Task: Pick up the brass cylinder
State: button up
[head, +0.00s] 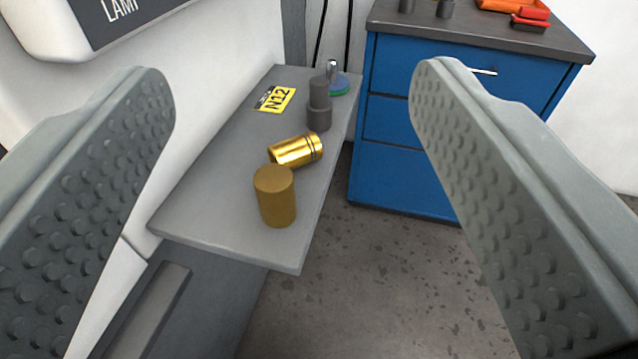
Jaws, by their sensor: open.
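The brass cylinder (276,197) stands upright near the front end of a narrow grey shelf (215,205). It is dull gold with a plain flat top. A shinier gold fitting (296,150) with grooves near one end lies on its side just behind it; whether the two touch I cannot tell. My gripper (291,90) is open and empty. Its two grey studded fingers stand wide apart at the left and right of the view, with the cylinder seen between them and farther off.
A blue drawer cabinet (400,165) stands right of the shelf. A white wall unit (60,25) juts in at upper left. Bare floor (400,290) lies at front right.

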jog(key=o, duration=0.6)
jog(key=shift+w, duration=0.25)
jog(key=shift+o, duration=0.2)
jog(key=w+f+n+g, duration=0.1)
jog(key=w+g, duration=0.4)
jog(key=w, duration=0.5)
jog(key=shift+d+f+n+g, duration=0.3)
jog(key=shift+d+f+n, duration=0.1)
jog(key=shift+f, duration=0.35)
jog(key=n+g+y, duration=0.2)
jog(key=n+g, duration=0.2)
jog(key=g, duration=0.4)
send_over(295, 142)
jog(key=s+d, duration=0.2)
jog(key=s, duration=0.4)
jog(key=shift+f, duration=2.95)
jog(key=x, duration=1.1)
jog(key=shift+w+d+f, duration=0.1)
jog(key=shift+w+d, duration=0.1)
jog(key=shift+w, duration=0.05)
jog(key=shift+w+x, duration=0.1)
jog(key=shift+x, duration=1.25)
jog(key=shift+w+x, duration=0.15)
jog(key=shift+x, duration=1.25)
